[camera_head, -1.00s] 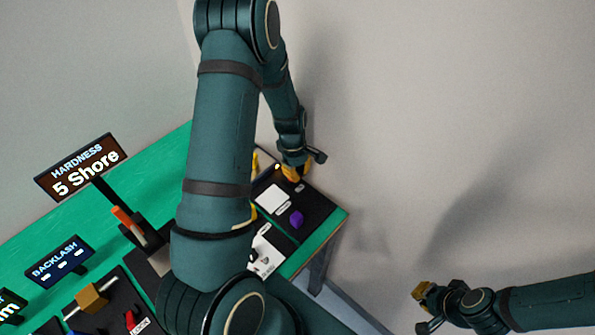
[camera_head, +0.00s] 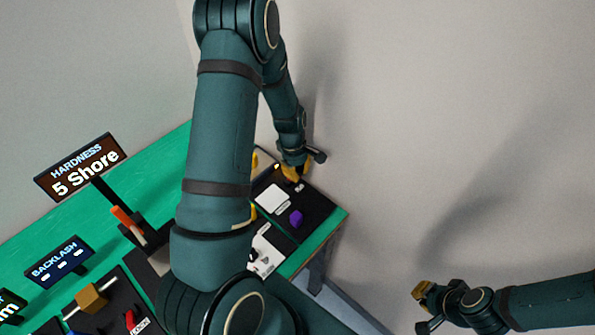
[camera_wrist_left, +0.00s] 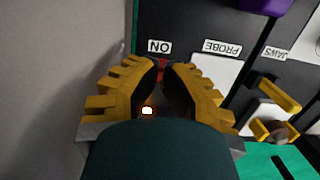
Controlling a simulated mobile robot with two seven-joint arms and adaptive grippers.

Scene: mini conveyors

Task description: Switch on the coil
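My left gripper (camera_head: 293,173) is low over the dark panel (camera_head: 315,206) near the table's far right corner. In the left wrist view its yellow fingers (camera_wrist_left: 164,66) point at the panel, with tips close together beside the "ON" label (camera_wrist_left: 160,47). A small red part (camera_wrist_left: 162,68) shows in the narrow gap between the tips; whether they grip it is unclear. A small bright light (camera_wrist_left: 147,110) glows between the fingers. I cannot make out a coil by name. My right gripper (camera_head: 424,306) hangs away from the table at the lower right; its opening is unclear.
A white pad (camera_head: 272,198) by the "PROBE" label (camera_wrist_left: 221,48) and a purple block (camera_head: 296,218) are on the panel. A yellow clamp-like part (camera_wrist_left: 275,93) is near the "JAWS" label (camera_wrist_left: 278,53). Hardness (camera_head: 82,168) and backlash (camera_head: 60,262) displays stand left.

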